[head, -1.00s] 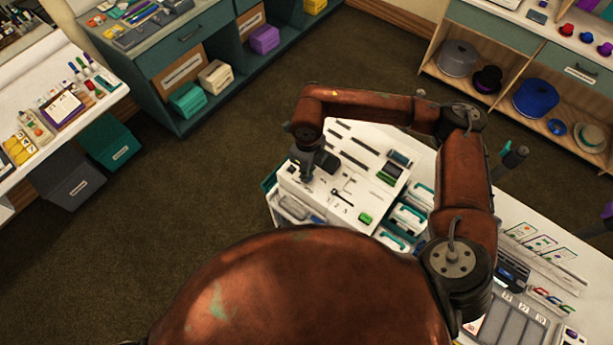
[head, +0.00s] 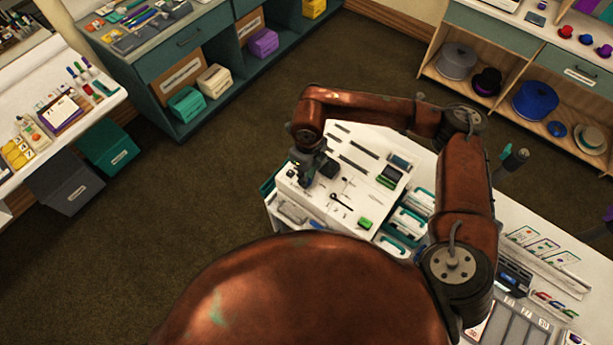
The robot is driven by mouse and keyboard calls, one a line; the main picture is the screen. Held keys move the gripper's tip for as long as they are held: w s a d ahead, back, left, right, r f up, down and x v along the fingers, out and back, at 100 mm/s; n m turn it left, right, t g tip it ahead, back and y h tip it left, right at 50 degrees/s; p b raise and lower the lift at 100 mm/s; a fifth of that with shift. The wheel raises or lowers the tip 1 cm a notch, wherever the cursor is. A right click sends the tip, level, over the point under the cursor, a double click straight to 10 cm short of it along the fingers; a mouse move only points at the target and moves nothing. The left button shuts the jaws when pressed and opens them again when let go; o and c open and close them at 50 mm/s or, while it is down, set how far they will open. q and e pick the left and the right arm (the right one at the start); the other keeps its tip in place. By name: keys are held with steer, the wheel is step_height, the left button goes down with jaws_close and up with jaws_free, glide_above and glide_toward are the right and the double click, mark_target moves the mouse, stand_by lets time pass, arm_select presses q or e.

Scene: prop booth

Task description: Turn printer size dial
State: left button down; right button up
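A white box-shaped unit with slots and small parts on its top panel (head: 352,212) stands at the near end of the white table; I take it to be the printer, though I cannot be sure. My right gripper (head: 313,182) points down over the left part of that panel, close to its surface. Its fingers are small and dark here, and I cannot tell whether they are open or touching anything. I cannot make out the size dial; it may be hidden by the gripper. My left gripper is not in view.
A green block (head: 365,223) and teal-handled drawers (head: 397,241) sit at the unit's near and right sides. A dark upright handle (head: 515,158) stands behind the table. Shelves with hats line the back right. The carpet (head: 225,165) at left is clear.

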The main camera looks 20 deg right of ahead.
steer(key=o, duration=0.3)
steer(key=shift+a, duration=0.1)
steer(key=shift+o, duration=0.2)
steer(key=shift+s, duration=0.1)
step_height(320, 180, up, 12)
stand_by(0.7)
